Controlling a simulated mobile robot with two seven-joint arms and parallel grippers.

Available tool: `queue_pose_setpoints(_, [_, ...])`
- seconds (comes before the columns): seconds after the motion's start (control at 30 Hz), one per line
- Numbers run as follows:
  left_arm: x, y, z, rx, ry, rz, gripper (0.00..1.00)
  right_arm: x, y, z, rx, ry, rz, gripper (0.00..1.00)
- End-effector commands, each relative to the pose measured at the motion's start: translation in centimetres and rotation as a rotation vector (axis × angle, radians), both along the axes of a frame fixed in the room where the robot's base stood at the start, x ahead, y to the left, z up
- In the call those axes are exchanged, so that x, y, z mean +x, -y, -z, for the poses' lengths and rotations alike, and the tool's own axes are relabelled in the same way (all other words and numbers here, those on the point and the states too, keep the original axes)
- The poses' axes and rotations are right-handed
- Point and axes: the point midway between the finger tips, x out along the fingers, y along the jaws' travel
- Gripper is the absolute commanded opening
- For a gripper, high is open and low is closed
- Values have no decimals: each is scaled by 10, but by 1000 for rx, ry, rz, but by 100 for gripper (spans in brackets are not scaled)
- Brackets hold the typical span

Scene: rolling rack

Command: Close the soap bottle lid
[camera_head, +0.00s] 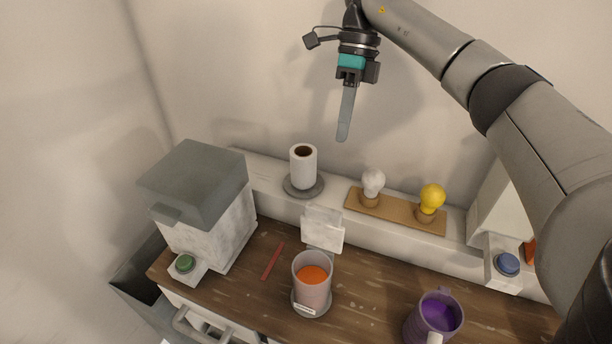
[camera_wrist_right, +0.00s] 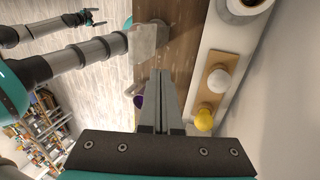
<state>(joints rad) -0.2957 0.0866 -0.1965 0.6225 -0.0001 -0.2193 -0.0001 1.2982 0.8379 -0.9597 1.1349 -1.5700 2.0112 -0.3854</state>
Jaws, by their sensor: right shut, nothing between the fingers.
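No soap bottle can be made out with certainty. A white box-shaped container (camera_head: 206,232) with a grey lid (camera_head: 195,183) stands at the left end of the counter, a green button on its front. The lid looks seated on top. My right gripper (camera_head: 343,136) is shut and empty, hanging fingers down in front of the wall, high above the counter and apart from everything. Its fingers show in the right wrist view (camera_wrist_right: 163,74). My left gripper (camera_wrist_right: 95,16) appears small at the top left of that view, too small to tell its jaws; the head view does not show it.
A cup with orange contents (camera_head: 313,289) stands mid-counter, a purple-filled mug (camera_head: 434,318) to its right. A red stick (camera_head: 272,261) lies left of the cup. A paper roll (camera_head: 303,167), white bulb (camera_head: 373,183) and yellow bulb (camera_head: 432,197) stand on the ledge. A blue button (camera_head: 507,264) is right.

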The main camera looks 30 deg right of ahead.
Motion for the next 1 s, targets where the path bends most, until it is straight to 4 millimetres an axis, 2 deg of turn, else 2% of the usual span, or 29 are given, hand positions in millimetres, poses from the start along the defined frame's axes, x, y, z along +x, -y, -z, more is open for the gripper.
queue_pose_setpoints(0.23, [-12,12,10,-15,-19,2,100,-7,-8,29,1,-4,-5,0])
queue_pose_setpoints(0.63, [-8,7,-2,-9,-13,4,100,-25,-28,95,0,-4,-6,0])
queue_pose_setpoints(1.0, [-3,5,-18,-6,-4,0,100,-46,-54,93,2,2,-7,0])
